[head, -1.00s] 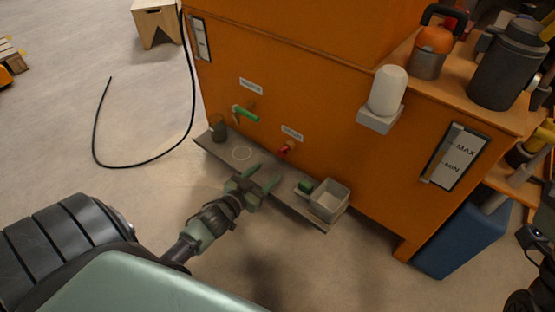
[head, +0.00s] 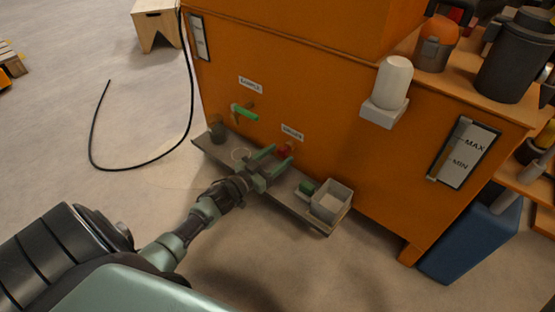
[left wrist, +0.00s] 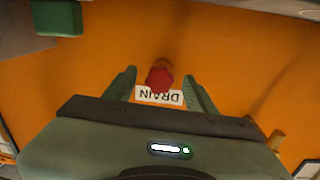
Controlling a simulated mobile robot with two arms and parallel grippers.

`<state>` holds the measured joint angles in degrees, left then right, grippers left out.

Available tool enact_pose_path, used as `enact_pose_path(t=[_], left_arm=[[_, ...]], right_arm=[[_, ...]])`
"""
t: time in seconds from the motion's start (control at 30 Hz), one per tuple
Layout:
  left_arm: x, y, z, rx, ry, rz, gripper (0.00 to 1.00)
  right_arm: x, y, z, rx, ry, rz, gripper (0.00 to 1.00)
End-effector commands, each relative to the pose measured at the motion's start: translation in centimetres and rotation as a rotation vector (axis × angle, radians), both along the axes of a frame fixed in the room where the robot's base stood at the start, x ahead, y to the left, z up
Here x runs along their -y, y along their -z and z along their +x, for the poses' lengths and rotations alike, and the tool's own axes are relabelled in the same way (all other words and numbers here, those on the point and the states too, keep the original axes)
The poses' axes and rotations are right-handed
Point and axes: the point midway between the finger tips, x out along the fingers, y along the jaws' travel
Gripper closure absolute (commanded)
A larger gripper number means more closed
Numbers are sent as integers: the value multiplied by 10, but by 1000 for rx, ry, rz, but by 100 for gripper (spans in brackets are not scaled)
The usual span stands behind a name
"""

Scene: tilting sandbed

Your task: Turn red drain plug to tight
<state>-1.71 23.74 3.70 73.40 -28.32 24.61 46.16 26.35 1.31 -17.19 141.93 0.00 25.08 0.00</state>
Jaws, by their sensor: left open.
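The red drain plug (head: 284,150) sticks out low on the front of the orange cabinet, just below a white label. My left gripper (head: 280,156) is open and points at the plug, with one finger on each side. It also shows in the left wrist view (left wrist: 160,76). The jaws do not appear to touch the plug. My right gripper is not in view.
A green-handled tap (head: 244,112) sits left of the plug. A black hose lies on the floor at left.

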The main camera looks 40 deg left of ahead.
Motion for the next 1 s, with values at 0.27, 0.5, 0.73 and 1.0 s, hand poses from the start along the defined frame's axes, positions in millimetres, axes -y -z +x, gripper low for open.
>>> enact_pose_path(t=[0.27,0.5,0.73,1.0], left_arm=[[0,0,2,0,0,0,44],[0,0,2,0,0,0,100],[1,-1,2,1,0,18,100],[0,-2,1,9,-1,145,100]], right_arm=[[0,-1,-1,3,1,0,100],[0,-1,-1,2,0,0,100],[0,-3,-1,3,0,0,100],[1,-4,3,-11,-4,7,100]])
